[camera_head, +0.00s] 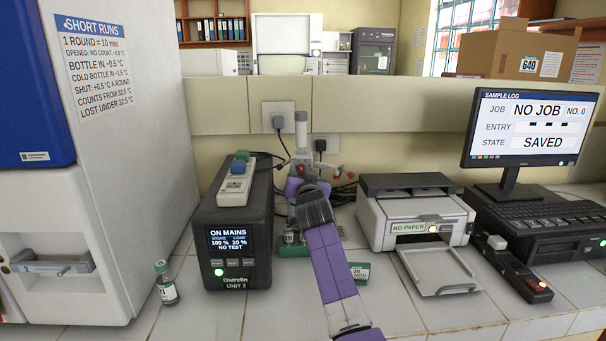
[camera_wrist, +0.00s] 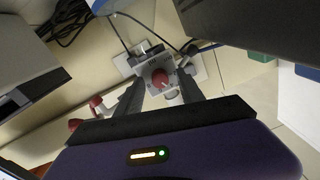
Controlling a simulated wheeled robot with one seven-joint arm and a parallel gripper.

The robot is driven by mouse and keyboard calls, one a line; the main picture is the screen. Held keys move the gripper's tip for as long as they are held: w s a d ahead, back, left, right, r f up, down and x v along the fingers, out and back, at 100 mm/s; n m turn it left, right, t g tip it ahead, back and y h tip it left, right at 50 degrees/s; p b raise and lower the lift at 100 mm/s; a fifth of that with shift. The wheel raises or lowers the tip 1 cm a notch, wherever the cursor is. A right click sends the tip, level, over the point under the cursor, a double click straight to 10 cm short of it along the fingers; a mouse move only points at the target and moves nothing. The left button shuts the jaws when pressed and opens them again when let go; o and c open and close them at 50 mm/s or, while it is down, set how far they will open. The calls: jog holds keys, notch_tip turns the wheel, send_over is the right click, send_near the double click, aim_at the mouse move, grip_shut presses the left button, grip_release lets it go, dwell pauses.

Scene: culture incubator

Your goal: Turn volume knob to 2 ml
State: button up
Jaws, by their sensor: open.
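A small red knob (camera_wrist: 160,78) sits on a grey block of a dispenser in the wrist view, between my two dark fingers. I cannot read any volume mark on it. My gripper (camera_wrist: 160,84) is open, with its fingers on either side of the knob; I cannot tell if they touch it. In the head view my purple arm and gripper (camera_head: 305,182) cover much of the dispenser (camera_head: 301,130), which has a pale upright top, red-tipped side parts and a green base. Another red part (camera_wrist: 96,102) shows left of my fingers in the wrist view.
A dark Ostrefin unit (camera_head: 237,243) stands close left of the dispenser, and a printer (camera_head: 410,208) stands to its right. A small bottle (camera_head: 166,283) is at the front left. Cables and wall sockets (camera_head: 279,115) lie behind. The front counter has bare tiles.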

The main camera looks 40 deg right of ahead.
grip_shut()
jog(key=shift+n, duration=0.4)
jog(key=n+p, duration=0.1)
jog(key=n, duration=0.3)
jog(key=shift+r+n, duration=0.15)
jog(key=shift+n, duration=0.15)
jog(key=shift+n+p, duration=0.85)
jog(key=shift+n, duration=1.35)
grip_release()
